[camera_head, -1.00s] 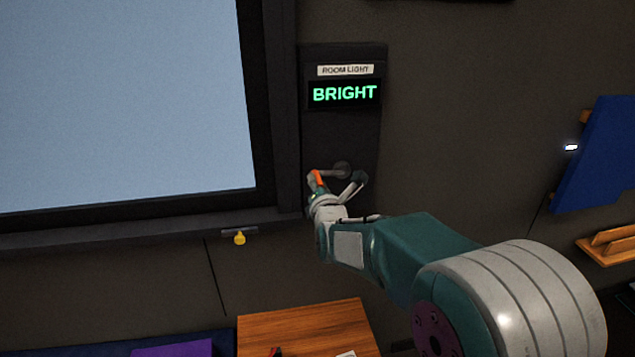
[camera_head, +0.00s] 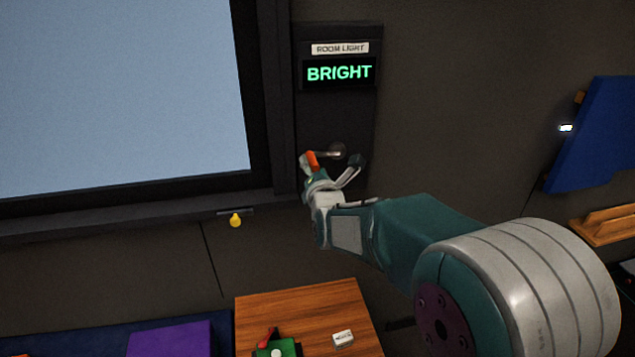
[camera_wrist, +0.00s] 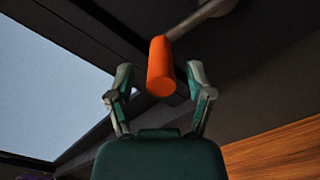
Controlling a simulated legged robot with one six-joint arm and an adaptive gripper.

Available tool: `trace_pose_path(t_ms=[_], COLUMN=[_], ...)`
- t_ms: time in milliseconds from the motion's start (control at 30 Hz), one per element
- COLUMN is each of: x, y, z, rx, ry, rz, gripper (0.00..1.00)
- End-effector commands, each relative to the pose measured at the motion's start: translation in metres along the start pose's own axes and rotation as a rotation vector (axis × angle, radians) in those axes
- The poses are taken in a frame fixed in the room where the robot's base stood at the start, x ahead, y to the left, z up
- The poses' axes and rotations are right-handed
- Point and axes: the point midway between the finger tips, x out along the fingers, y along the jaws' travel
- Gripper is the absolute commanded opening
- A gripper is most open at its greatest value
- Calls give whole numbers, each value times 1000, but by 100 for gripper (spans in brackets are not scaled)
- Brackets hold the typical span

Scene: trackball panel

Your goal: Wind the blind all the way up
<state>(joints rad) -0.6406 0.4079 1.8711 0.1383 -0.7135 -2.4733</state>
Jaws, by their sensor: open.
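A crank with an orange handle (camera_wrist: 161,66) on a grey metal arm (camera_wrist: 195,20) shows in the wrist view. In the head view the orange handle (camera_head: 312,160) is partly hidden by my gripper (camera_head: 333,172), and the crank's hub (camera_head: 338,150) sits on the dark panel below the display. My gripper (camera_wrist: 160,90) is open, with one finger on each side of the handle's lower end and a visible gap at each finger. The window (camera_head: 120,95) at the left shows a plain pale blue area, with no blind fabric that I can make out.
The panel's display (camera_head: 339,73) reads BRIGHT under a ROOM LIGHT label. A yellow knob (camera_head: 235,220) hangs under the window sill. A wooden table (camera_head: 300,300) below holds a green item and a small white block (camera_head: 343,339). A blue board (camera_head: 600,135) is on the right wall.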

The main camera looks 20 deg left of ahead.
Motion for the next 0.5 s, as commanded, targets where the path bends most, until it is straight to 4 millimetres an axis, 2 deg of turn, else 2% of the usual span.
trace_pose_path(t_ms=[300,500], x=[-62,-92], y=[0,1], z=[-2,-3], rx=[-1,-1], ry=[1,2], rz=[0,1], gripper=[68,68])
